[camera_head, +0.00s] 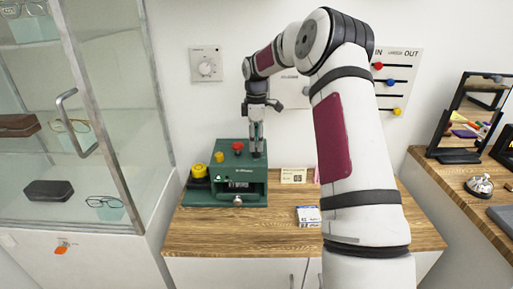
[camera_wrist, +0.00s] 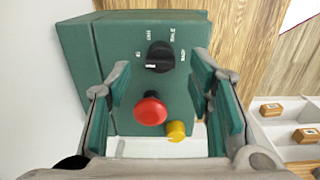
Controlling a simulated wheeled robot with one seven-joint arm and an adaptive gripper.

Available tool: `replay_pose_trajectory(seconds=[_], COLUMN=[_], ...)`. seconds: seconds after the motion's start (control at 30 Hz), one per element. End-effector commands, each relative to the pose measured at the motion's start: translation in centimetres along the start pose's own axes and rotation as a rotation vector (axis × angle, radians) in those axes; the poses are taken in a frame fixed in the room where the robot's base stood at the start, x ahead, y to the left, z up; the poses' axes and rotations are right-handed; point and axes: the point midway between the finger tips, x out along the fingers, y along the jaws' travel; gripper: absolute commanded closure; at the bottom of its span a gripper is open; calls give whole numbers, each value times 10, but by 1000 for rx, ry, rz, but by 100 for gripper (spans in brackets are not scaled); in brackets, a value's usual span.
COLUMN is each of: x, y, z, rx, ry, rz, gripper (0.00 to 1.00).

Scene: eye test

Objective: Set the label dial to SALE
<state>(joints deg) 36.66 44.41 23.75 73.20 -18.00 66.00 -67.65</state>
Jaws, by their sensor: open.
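The green label machine (camera_head: 226,172) stands on the wooden counter. In the wrist view its top face (camera_wrist: 110,45) carries a black label dial (camera_wrist: 160,56) with small printed words around it. SALE (camera_wrist: 172,34) is at the dial's upper right. A short white mark shows on the dial's left side, toward the leftmost label, not toward SALE. My gripper (camera_head: 257,152) is over the right part of the machine's top, pointing down. In the wrist view its open fingers (camera_wrist: 161,72) stand left and right of the dial, apart from it. In the head view the gripper hides the dial.
A red button (camera_wrist: 150,109) and a yellow knob (camera_wrist: 176,131) sit close to the dial. A small box (camera_head: 308,216) lies on the counter (camera_head: 245,238). A glass cabinet (camera_head: 100,110) stands left.

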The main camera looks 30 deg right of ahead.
Motion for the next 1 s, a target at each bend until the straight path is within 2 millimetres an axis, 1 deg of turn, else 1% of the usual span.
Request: replay_pose_trajectory(seconds=[0.03,0.1,0.23,0.37,0.6,0.63,0.83,1.0], x=[8,17,29,34,35,35,35,35], y=[-1,-1,0,0,0,0,0,0], z=[0,0,0,0,0,0,0,0], rx=[-1,0,0,0,0,0,0,2], ry=[0,1,1,0,0,0,0,0], rz=[-4,-2,-2,-1,0,0,-1,-1], gripper=[52,52,52,52,52,54,100,100])
